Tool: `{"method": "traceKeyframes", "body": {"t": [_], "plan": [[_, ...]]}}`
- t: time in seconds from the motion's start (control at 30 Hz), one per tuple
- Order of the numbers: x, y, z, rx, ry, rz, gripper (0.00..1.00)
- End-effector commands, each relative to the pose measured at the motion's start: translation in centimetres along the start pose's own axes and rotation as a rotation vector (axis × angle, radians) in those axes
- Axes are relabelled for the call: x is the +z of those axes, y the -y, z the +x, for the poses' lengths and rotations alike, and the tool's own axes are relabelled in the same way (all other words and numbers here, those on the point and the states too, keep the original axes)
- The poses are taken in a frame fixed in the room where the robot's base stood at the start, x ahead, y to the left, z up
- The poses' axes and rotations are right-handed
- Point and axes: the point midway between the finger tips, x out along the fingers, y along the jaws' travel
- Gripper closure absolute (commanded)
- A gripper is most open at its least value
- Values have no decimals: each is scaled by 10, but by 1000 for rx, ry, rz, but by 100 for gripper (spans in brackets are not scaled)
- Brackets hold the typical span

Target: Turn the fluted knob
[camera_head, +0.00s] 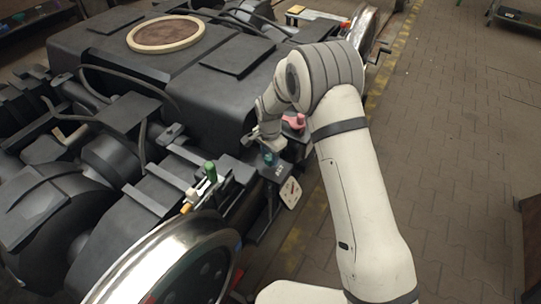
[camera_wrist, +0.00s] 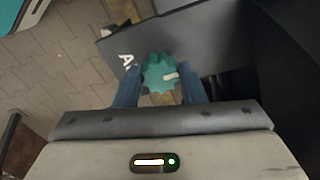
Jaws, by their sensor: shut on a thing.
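The fluted knob (camera_wrist: 158,73) is teal with a scalloped rim and a pale pointer mark. In the wrist view it sits on a dark box (camera_wrist: 190,42) with white lettering beside it. The blue fingers of my gripper (camera_wrist: 160,90) are on either side of the knob and shut on it. In the head view my gripper (camera_head: 268,154) reaches down onto the knob (camera_head: 268,158) on the dark box (camera_head: 275,174) at the bogie's side. The fingers and wrist partly hide the knob there.
A green-handled lever (camera_head: 211,171) stands left of the box, and a pink-red handle (camera_head: 294,121) is behind it. A pale plate with marks (camera_head: 291,193) hangs below the box. A large shiny wheel (camera_head: 170,265) is in front.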

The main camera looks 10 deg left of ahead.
Motion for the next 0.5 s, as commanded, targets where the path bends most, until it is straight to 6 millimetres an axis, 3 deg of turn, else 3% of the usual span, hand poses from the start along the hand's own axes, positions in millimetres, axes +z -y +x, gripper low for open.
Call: {"method": "traceKeyframes", "body": {"t": [0.17, 0.2, 0.5], "plan": [[3, -3, 3, 11, 7, -1, 86], [3, -3, 3, 11, 7, -2, 62], [2, -1, 2, 5, 3, -2, 41]]}}
